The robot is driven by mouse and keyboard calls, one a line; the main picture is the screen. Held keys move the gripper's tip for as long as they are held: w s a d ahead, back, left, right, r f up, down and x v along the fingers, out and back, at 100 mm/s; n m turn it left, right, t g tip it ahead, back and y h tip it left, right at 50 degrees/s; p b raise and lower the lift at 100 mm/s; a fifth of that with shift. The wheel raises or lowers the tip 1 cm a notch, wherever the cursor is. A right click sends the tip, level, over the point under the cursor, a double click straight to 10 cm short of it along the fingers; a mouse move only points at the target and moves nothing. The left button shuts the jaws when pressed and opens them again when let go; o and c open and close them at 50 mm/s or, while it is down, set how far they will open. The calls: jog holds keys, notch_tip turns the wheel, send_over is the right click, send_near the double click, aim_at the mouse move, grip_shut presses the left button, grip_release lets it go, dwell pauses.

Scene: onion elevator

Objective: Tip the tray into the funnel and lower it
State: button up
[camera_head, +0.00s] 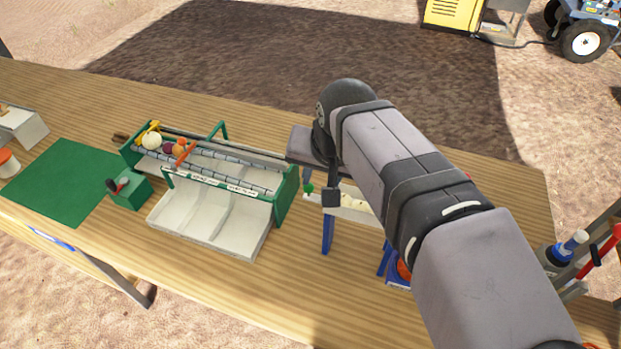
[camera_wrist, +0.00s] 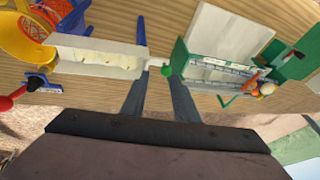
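A long white tray (camera_head: 352,215) holds several pale pieces, stands beside a blue post and is partly covered by my arm. In the wrist view the tray (camera_wrist: 98,47) lies left of centre, with a short handle and green knob (camera_wrist: 165,71) at its right end. An orange-and-yellow funnel-like part (camera_wrist: 25,35) is at the tray's far left end; only a bit of orange (camera_head: 403,270) shows behind my arm in the head view. My gripper (camera_wrist: 157,82) is open, its two dark fingers apart at the handle end. Whether they touch the handle, I cannot tell.
A green-framed sorting rack (camera_head: 285,205) with white bins and several vegetables stands left of the tray. A green mat (camera_head: 62,185) and small green box (camera_head: 130,192) lie farther left. A blue bottle (camera_head: 572,245) and red-handled tool stand right. The table's front middle is clear.

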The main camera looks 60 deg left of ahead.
aim_at(309, 186)
jog(key=shift+n, duration=0.3)
jog(key=shift+s+a+r+p+x, duration=0.1)
jog(key=shift+a+p+x, duration=0.2)
jog(key=shift+x, duration=0.9)
jog(key=shift+s+a+r+p+x, duration=0.1)
jog(key=shift+p+x, duration=0.35)
jog(key=shift+x, duration=0.75)
jog(key=shift+s+a+r+p+x, duration=0.1)
jog(key=shift+a+p+x, duration=0.2)
jog(key=shift+x, duration=0.9)
jog(key=shift+d, duration=0.1)
jog(key=shift+c, duration=0.3)
grip_shut()
